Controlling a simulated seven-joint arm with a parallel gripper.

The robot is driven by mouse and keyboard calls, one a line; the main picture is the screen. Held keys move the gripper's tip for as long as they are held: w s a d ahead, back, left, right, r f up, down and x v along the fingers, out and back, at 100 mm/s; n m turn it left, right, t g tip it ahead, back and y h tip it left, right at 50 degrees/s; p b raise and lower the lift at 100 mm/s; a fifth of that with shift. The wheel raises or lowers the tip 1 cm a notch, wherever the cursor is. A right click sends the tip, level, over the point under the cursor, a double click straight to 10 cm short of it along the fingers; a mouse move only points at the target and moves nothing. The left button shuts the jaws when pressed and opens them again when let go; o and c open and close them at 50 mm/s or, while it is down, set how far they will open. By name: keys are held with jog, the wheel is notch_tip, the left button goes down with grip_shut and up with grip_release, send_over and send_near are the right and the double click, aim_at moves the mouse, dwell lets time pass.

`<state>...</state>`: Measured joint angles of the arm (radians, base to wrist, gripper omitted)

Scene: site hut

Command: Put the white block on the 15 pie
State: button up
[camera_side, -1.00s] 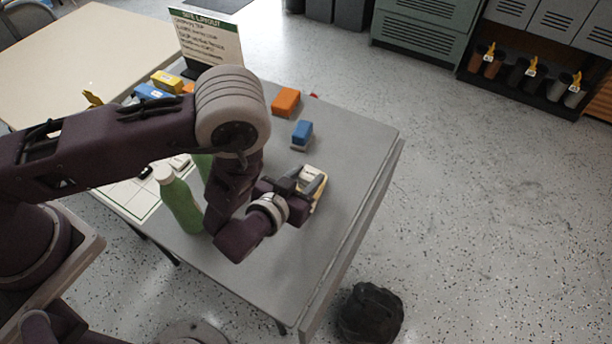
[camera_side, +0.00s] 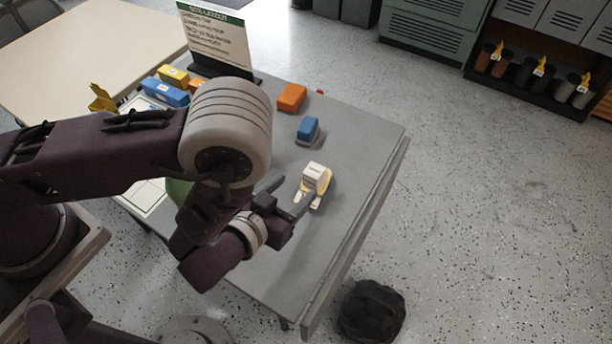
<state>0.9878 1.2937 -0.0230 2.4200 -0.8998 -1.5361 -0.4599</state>
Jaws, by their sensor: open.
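A white block (camera_side: 316,173) stands on the right part of the grey table, on or against a cream-yellow piece (camera_side: 319,192); I cannot tell whether it rests on it. My gripper (camera_side: 293,191) is open and empty, just to the lower left of the white block, with its two fingers spread and pointing towards it. The near finger overlaps the cream-yellow piece in the picture; I cannot tell whether they touch. No marking that reads 15 is legible, so I cannot tell which thing is the 15 pie.
A blue block (camera_side: 308,127) and an orange block (camera_side: 292,97) lie farther back. A yellow block (camera_side: 173,76) and a labelled blue block (camera_side: 166,93) lie at the back left near a sign (camera_side: 217,38). The table's right side is clear.

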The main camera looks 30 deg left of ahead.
notch_tip(320, 180, up, 21)
jog(key=a+n+g+h, duration=0.2)
jog(key=n+g+h, duration=0.1)
jog(key=g, duration=0.3)
jog(key=s+a+r+m+g+y, duration=0.1)
jog(key=s+a+r, duration=0.3)
jog(key=s+a, duration=0.4)
jog(key=s+a+r+m+g+y, duration=0.1)
jog(key=s+a+r+m+y, duration=0.1)
jog(key=s+a+r, duration=0.3)
jog(key=s+a, duration=0.3)
jog(key=s, duration=0.2)
jog(key=shift+s+a, duration=0.15)
